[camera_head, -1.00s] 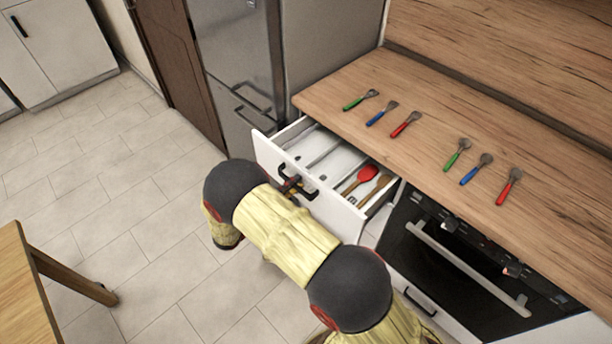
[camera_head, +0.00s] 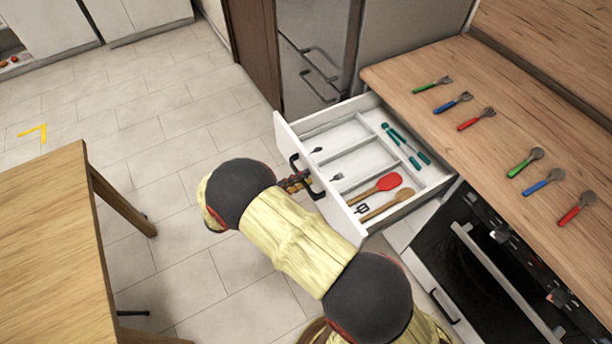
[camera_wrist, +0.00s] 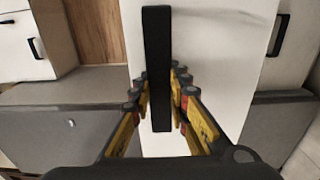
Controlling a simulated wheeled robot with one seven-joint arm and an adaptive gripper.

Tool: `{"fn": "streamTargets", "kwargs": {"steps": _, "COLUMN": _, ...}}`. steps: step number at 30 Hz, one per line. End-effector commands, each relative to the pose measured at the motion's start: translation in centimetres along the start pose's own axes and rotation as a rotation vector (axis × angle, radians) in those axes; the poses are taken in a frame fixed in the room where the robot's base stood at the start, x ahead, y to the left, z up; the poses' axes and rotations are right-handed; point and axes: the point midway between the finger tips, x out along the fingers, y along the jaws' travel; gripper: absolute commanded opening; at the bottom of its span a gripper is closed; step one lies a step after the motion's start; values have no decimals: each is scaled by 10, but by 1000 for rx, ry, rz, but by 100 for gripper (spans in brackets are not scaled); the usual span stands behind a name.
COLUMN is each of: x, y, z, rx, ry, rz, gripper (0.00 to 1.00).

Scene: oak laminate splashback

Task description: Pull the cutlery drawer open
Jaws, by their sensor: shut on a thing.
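The cutlery drawer (camera_head: 345,217) is white and stands pulled well out from under the worktop. Its divided inside shows a red spoon or spatula (camera_head: 388,182), a wooden spoon (camera_head: 392,203), green-handled tongs (camera_head: 405,145) and a few small forks or similar pieces. Its dark bar handle (camera_head: 312,185) is on the front panel. My gripper (camera_head: 293,182) is at this handle, partly hidden by my arm in the head view. In the wrist view, the handle (camera_wrist: 157,65) stands upright between the two yellow and black fingers of my gripper (camera_wrist: 159,92), which are shut on it.
Several green, blue and red handled utensils lie on the wooden worktop (camera_head: 425,105). An oven (camera_head: 490,270) is right of the drawer, and a steel fridge (camera_head: 310,50) stands behind it. A wooden table (camera_head: 45,230) is at the left, with open tiled floor (camera_head: 190,140) between.

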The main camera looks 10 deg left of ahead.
Motion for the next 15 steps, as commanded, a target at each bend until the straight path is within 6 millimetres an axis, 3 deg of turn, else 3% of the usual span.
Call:
{"fn": "streamTargets", "kwargs": {"steps": 8, "x": 0, "y": -2, "z": 1, "rx": -2, "ry": -1, "rz": -2, "gripper": 0}}
{"fn": "streamTargets", "kwargs": {"steps": 9, "x": 0, "y": -2, "z": 1, "rx": -2, "ry": -1, "rz": -2, "gripper": 18}}
{"fn": "streamTargets", "kwargs": {"steps": 15, "x": 0, "y": -1, "z": 0, "rx": -1, "ry": -1, "rz": -1, "gripper": 29}}
